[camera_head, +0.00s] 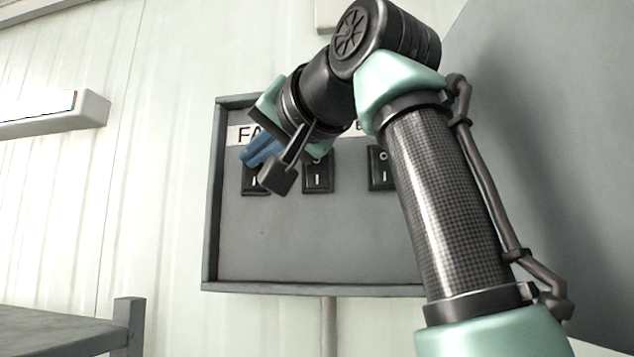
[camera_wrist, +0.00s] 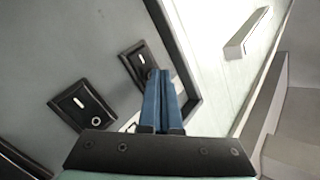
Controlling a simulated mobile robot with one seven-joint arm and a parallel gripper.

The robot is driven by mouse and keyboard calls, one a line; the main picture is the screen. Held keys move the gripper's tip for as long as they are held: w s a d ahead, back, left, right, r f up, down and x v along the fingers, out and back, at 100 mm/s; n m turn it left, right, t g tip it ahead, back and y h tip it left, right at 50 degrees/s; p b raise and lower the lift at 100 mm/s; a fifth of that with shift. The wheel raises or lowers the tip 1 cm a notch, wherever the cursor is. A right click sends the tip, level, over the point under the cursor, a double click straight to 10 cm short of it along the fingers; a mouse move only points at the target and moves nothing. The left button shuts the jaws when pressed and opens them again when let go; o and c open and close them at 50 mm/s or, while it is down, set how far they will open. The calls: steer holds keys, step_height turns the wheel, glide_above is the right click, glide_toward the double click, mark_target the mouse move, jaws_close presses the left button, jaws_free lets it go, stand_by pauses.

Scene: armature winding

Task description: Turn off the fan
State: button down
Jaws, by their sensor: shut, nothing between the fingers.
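The grey switch panel (camera_head: 300,245) hangs on the wall, with black rocker switches in a row. The leftmost switch (camera_head: 255,181) sits under a white label (camera_head: 240,134) that reads "FA" before my arm hides the rest. It also shows in the wrist view (camera_wrist: 134,57). Its line mark is visible, and its other end is hidden by my fingers. My gripper (camera_head: 246,160) has blue fingers, shut and empty. Its fingertips (camera_wrist: 159,73) are at the upper, hidden end of this switch. I cannot tell whether they touch it or which way the rocker is tilted.
A second switch (camera_head: 318,173) is close to the right of my gripper, and a third (camera_head: 381,168) is farther right, near my arm. A wall lamp (camera_head: 55,114) is at the left. A grey table (camera_head: 60,330) stands at the lower left. The lower panel is bare.

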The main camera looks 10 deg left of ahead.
steer(key=shift+s+b, duration=0.5)
steer(key=shift+s, duration=0.3)
steer(key=shift+f, duration=0.1)
steer(key=shift+s+a+f+b, duration=0.15)
steer(key=shift+s+b, duration=0.65)
steer(key=shift+s, duration=0.45)
steer(key=shift+s+f+b, duration=0.1)
steer(key=shift+s+b, duration=0.7)
steer(key=shift+s, duration=0.4)
